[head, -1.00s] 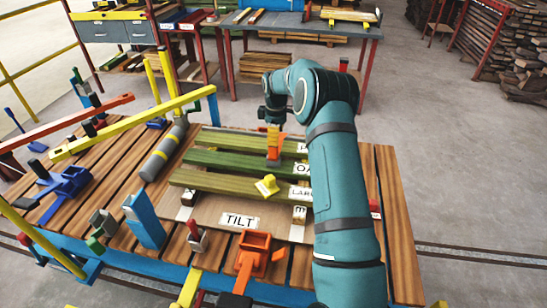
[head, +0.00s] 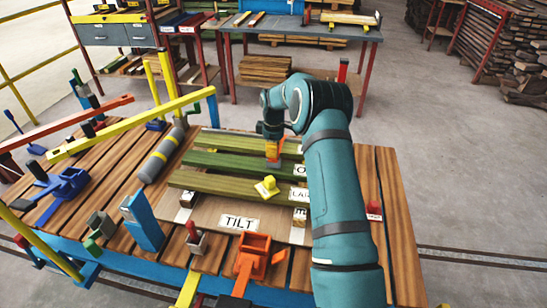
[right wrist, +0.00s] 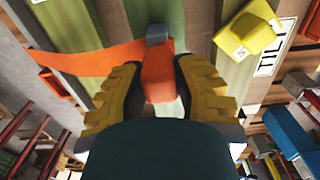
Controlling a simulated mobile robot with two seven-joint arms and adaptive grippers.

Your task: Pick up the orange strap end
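The orange strap end (right wrist: 157,75) is an orange block in the middle of the right wrist view. An orange strap (right wrist: 85,58) runs off to its left. My right gripper (right wrist: 159,88) has yellow fingers with dark pads, one on each side of the strap end. The fingers stand apart and look open, with a pale strip showing between them; contact with the strap end is not clear. In the head view the right gripper (head: 272,138) points down over the green boards, with orange at its tips. My left gripper is not in view.
Green boards (head: 228,185) lie on the slatted bench, with a yellow knob (head: 267,186) near the front one. A TILT label (head: 239,221), an orange clamp (head: 255,245), a blue block (head: 143,222) and a grey cylinder (head: 164,153) are around them. The bench's right end is mostly clear.

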